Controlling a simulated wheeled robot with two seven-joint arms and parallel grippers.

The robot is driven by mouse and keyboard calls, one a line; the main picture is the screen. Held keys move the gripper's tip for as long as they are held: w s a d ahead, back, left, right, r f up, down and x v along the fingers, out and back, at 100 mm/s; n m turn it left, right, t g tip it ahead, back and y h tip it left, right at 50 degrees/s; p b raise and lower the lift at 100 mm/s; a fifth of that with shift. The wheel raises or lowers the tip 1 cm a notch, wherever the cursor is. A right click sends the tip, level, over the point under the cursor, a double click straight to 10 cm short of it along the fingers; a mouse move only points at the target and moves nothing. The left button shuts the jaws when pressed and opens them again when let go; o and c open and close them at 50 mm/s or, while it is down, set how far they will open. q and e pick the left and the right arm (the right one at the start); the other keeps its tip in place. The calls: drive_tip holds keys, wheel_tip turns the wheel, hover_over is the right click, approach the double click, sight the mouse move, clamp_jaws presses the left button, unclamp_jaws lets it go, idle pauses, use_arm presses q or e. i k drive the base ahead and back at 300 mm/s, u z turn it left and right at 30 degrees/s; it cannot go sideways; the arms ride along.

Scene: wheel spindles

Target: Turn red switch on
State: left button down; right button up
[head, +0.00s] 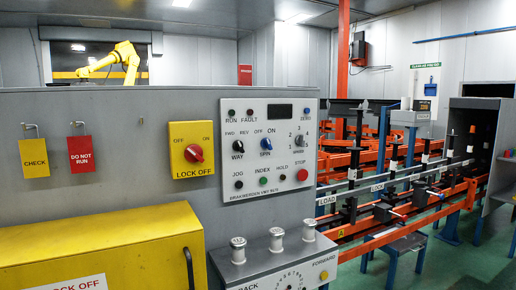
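The red rotary switch (194,153) sits on a yellow plate (203,129) on the grey cabinet front (130,125). OFF is printed at the plate's upper left, ON at its upper right and LOCK OFF below. The knob looks turned at a slant, but I cannot tell which mark it points to. Neither of my grippers is in view, and nothing covers the switch.
Right of the switch is a pale control panel (244,109) with knobs and a red STOP button (302,174). CHECK (34,158) and DO NOT RUN (81,154) tags hang left. A yellow box (110,255) and a grey lever console (275,258) jut out below.

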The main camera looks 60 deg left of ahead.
sight(192, 153)
drive_tip(key=i, duration=0.4)
drive_tip(key=u, duration=3.2)
